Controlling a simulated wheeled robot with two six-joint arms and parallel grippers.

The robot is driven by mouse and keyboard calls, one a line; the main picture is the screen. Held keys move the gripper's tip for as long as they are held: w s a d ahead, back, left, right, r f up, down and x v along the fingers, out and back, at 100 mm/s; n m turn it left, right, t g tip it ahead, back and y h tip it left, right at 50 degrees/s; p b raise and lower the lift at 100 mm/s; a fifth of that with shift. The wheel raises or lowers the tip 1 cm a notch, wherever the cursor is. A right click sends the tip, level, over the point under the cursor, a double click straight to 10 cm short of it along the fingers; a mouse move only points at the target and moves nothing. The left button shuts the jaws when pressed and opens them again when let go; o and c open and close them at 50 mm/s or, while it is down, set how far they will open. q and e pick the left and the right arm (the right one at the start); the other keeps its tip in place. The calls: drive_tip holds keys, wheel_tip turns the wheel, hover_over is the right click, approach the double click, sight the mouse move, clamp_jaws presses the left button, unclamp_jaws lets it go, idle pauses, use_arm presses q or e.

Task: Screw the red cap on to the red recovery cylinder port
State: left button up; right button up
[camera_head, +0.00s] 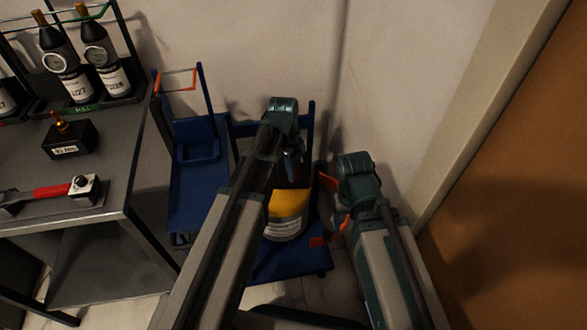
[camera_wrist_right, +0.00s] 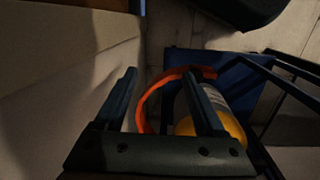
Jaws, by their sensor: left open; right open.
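The recovery cylinder (camera_head: 286,225), grey with a yellow shoulder, stands on a blue trolley; its top is hidden behind my left arm. It also shows in the right wrist view (camera_wrist_right: 234,128). I cannot make out the red cap or the red port. My left gripper (camera_head: 291,165) is open, pointing down over the cylinder's top; whether it touches anything is hidden. My right gripper (camera_wrist_right: 163,85) is open to the right of the cylinder. An orange-red curved band (camera_wrist_right: 146,104) shows between and behind its fingers; I cannot tell whether they touch.
The blue trolley (camera_head: 302,264) stands near the wall, with another blue trolley (camera_head: 195,195) to its left. A grey bench (camera_head: 95,225) at the left holds dark bottles (camera_head: 67,75), a small black block (camera_head: 70,140) and a red-handled tool (camera_head: 52,191). A brown door (camera_head: 520,190) is at the right.

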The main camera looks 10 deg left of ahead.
use_arm(q)
drive_tip(key=n, duration=0.4)
drive_tip(key=shift+n+t, duration=0.5)
drive_tip(key=shift+n, duration=2.3)
clamp_jaws()
drive_tip(key=shift+w, duration=0.1)
drive_tip(key=shift+a+m, duration=0.1)
drive_tip(key=shift+m, duration=1.5)
drive_tip(key=o, duration=0.6)
unclamp_jaws()
